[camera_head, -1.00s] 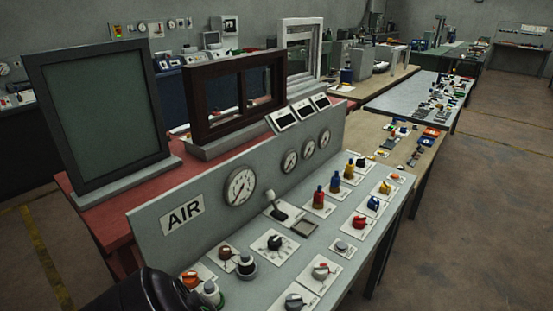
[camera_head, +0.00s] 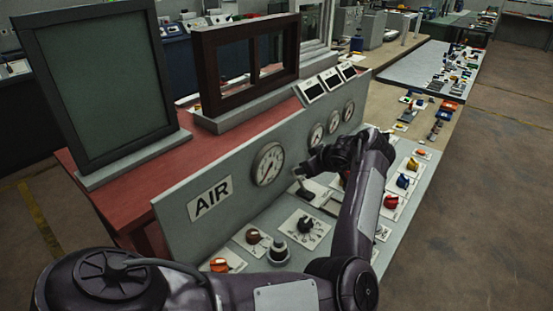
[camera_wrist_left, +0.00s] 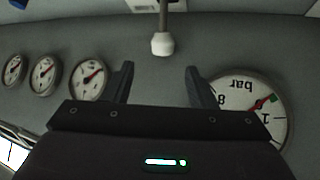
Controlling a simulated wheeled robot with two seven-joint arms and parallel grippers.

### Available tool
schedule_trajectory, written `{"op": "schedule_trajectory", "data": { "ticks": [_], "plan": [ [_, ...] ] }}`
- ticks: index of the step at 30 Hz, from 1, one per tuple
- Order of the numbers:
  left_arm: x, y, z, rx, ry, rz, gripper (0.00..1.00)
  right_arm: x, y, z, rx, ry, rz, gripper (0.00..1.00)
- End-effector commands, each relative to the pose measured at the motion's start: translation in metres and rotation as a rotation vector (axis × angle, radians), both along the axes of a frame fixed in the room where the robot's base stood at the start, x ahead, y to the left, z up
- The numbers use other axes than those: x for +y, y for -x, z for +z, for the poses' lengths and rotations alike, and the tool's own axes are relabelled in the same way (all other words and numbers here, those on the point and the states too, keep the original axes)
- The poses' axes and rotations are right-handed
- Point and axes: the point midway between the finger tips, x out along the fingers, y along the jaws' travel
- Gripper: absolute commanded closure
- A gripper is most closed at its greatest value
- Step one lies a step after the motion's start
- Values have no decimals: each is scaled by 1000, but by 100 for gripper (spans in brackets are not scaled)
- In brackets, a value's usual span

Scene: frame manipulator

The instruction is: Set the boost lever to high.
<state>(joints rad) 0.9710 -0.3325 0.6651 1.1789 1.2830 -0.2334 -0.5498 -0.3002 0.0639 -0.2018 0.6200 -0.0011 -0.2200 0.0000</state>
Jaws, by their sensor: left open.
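A lever (camera_head: 302,188) stands on the sloped grey panel below the large gauge, partly hidden by my gripper. In the left wrist view its white knob (camera_wrist_left: 162,45) sits on a thin grey shaft, just past the fingertips and between their lines. My left gripper (camera_head: 313,166) is beside the upper part of the lever. In the wrist view the left gripper (camera_wrist_left: 159,82) is open, with nothing between its fingers. The lever's label cannot be read. My right gripper is not in view.
An "AIR" sign (camera_head: 210,198) and a large gauge (camera_head: 268,164) are on the upright panel behind. Knobs stand close by, including a black knob (camera_head: 305,224) and an orange knob (camera_head: 219,265). My left arm covers much of the console's middle.

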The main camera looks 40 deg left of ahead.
Motion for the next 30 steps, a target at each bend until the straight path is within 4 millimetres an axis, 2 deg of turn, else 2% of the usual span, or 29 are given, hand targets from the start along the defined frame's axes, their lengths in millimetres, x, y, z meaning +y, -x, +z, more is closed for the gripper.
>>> {"op": "schedule_trajectory", "data": {
  "ticks": [5,13,18,24,27,30],
  "plan": [
    [10,2,-11,15,16,18,49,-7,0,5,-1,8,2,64],
    [40,-7,-41,13,15,15,49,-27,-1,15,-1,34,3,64],
    [49,-11,-53,11,16,16,49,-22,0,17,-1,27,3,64],
    [51,-12,-55,8,15,15,49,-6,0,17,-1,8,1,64],
    [51,-12,-55,8,15,15,49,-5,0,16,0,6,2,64],
    [51,-12,-55,9,15,15,61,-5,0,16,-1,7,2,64]
  ]
}}
